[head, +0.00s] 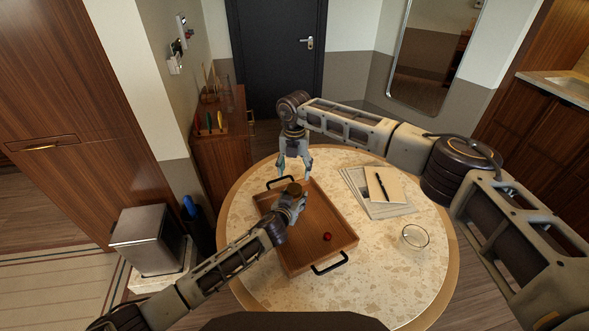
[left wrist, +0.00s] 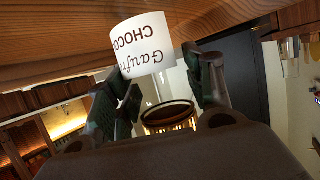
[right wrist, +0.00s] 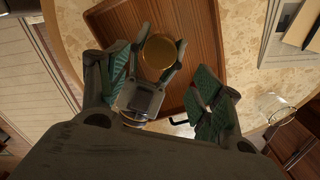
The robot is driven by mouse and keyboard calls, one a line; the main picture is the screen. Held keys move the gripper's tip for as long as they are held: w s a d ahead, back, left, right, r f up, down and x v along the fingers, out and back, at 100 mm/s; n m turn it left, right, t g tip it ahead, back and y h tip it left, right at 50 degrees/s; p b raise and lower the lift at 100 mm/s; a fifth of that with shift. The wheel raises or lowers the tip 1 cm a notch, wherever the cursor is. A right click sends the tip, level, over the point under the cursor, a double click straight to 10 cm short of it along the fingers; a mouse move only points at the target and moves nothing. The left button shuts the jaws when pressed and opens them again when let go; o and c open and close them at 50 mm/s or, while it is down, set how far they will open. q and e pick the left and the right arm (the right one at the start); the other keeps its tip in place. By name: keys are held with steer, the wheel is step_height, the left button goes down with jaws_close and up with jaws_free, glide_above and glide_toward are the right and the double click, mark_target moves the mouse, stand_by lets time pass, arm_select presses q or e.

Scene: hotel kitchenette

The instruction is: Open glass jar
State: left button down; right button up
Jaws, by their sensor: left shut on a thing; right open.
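The glass jar shows in the left wrist view with a white label (left wrist: 142,45) printed with upside-down text. Its round brown lid (head: 294,189) is on top in the head view, and it also shows in the right wrist view (right wrist: 158,56). My left gripper (head: 296,199) is shut on the jar's side, over the wooden tray (head: 315,213). My right gripper (head: 294,173) is open and empty, pointing down just above and behind the lid. In the right wrist view its fingers are apart (right wrist: 158,88), with the lid and my left gripper showing between them. Whether the jar touches the tray is hidden.
The tray has black handles and holds a small red ball (head: 327,237). A notebook with a pen (head: 384,186) lies on papers to the right. The table's front right is clear.

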mark_target(295, 188)
steer(key=shift+f, duration=0.2)
steer(key=shift+f, duration=3.8)
steer(key=c, duration=1.1)
steer(key=shift+n, duration=0.3)
